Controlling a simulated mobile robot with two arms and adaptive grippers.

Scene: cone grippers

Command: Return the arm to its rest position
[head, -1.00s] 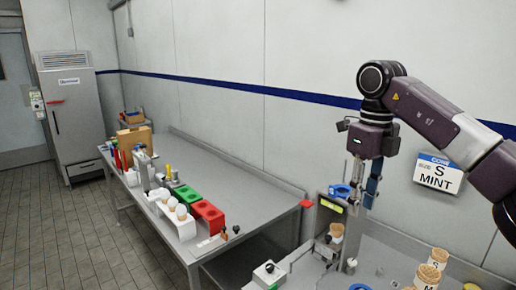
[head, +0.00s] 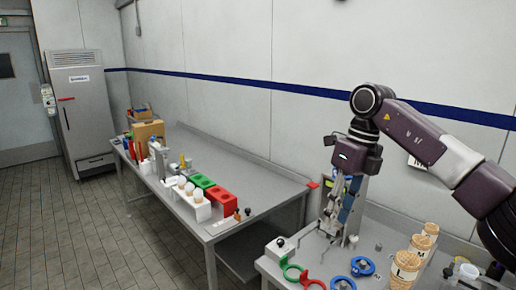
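My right arm comes in from the right edge in the head view. Its gripper (head: 345,222) points straight down at the end of the dark purple arm, in front of a metal fixture on the near right table (head: 310,262). The fingers overlap the fixture behind them, so I cannot tell how far apart they are. I see no object clearly held in them. My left gripper is not in view.
Several cones stand at the right, one marked L (head: 403,270). A long table (head: 255,178) with red and green blocks stands left; a tall cabinet (head: 82,110) is behind. The floor at left is clear.

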